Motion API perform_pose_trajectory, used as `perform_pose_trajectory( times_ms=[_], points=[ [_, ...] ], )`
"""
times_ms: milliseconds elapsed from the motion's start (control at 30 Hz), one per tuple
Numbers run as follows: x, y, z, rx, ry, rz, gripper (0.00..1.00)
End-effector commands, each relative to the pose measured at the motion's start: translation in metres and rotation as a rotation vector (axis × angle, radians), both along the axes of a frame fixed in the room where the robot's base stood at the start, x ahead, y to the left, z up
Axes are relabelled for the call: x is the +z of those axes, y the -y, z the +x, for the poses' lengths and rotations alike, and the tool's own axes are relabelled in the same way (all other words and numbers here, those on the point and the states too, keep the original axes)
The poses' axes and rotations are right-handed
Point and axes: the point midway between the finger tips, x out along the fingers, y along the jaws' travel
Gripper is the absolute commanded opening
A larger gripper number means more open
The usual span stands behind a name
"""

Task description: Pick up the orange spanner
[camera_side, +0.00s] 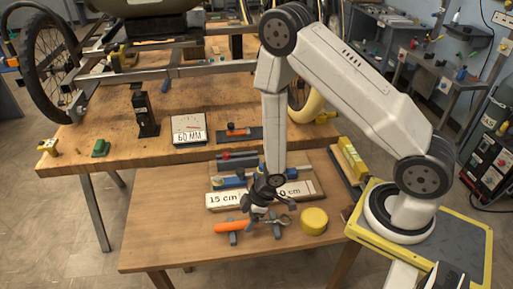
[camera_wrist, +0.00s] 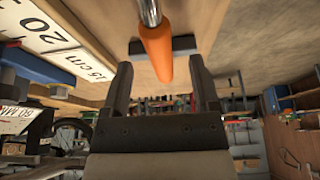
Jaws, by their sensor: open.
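The orange spanner (camera_side: 236,227) lies across small dark rests near the front of the low wooden table, its orange handle to the left and its metal head to the right. My gripper (camera_side: 268,207) is just above and behind it in the side view. In the wrist view, the orange handle (camera_wrist: 156,50) runs up between the two open fingers (camera_wrist: 160,75), with a bare gap on each side. A dark rest (camera_wrist: 183,44) crosses behind the handle. The fingers do not appear to touch the spanner; the exact clearance cannot be told.
A yellow round tin (camera_side: 314,220) stands right of the spanner. White boards marked in cm (camera_side: 226,200) and a blue tool (camera_side: 229,182) lie behind my gripper. A yellow block (camera_side: 350,156) is at the right. The table's front left (camera_side: 160,240) is clear.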

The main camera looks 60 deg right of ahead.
Motion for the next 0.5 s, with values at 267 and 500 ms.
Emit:
perform_pose_trajectory(
  times_ms=[267, 500],
  points=[
    [-0.021, -0.006, 0.006, 0.0, 0.0, 0.0, 0.78],
    [-0.024, -0.007, 0.007, 0.0, 0.001, -0.001, 0.78]
  ],
)
